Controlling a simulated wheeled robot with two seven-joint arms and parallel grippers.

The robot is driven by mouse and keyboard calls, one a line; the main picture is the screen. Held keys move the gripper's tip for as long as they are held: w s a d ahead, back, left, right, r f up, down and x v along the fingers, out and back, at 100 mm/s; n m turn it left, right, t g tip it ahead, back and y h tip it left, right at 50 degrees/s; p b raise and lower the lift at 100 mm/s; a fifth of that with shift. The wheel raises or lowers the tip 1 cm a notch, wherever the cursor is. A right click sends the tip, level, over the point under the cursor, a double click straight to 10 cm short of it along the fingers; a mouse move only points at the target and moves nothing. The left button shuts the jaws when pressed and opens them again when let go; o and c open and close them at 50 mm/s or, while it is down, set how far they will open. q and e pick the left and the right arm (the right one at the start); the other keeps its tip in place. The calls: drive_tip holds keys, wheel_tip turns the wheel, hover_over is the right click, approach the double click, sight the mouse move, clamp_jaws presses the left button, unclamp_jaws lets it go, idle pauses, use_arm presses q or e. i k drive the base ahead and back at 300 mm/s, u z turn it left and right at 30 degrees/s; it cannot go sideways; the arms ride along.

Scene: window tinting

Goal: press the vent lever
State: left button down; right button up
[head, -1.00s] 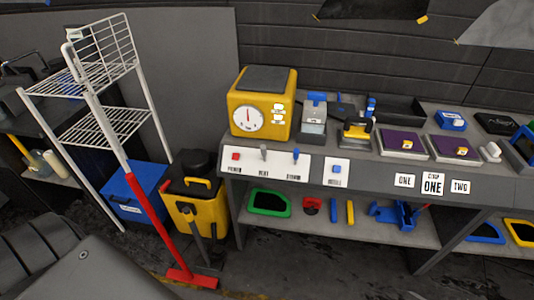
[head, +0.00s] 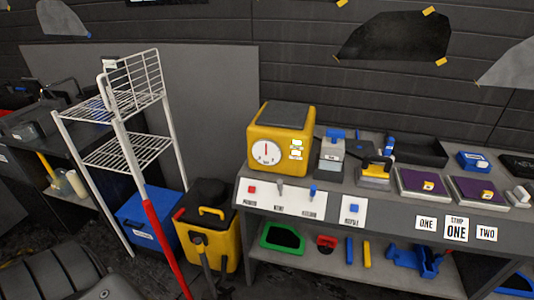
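A white control panel (head: 300,199) is fixed to the front edge of the workbench, below a yellow box with a round white dial (head: 266,153). The vent lever (head: 280,188) is a small grey lever standing up in the middle of this panel, with a blurred label below it. A red button (head: 252,189) is to its left and a blue-topped lever (head: 313,190) to its right. Neither of my grippers shows in the head view, and nothing touches the lever.
A separate white plate with a blue button (head: 354,208) is right of the panel. A white wire rack (head: 120,150), a red-handled tool (head: 160,235), a blue bin (head: 148,218) and a yellow bucket (head: 215,245) stand on the floor to the left. The bench top holds several tools.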

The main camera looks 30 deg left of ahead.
sight(280, 187)
drive_tip(key=z, duration=2.4)
drive_tip(key=k, duration=1.4)
drive_tip(key=u, duration=1.8)
drive_tip(key=i, duration=0.5)
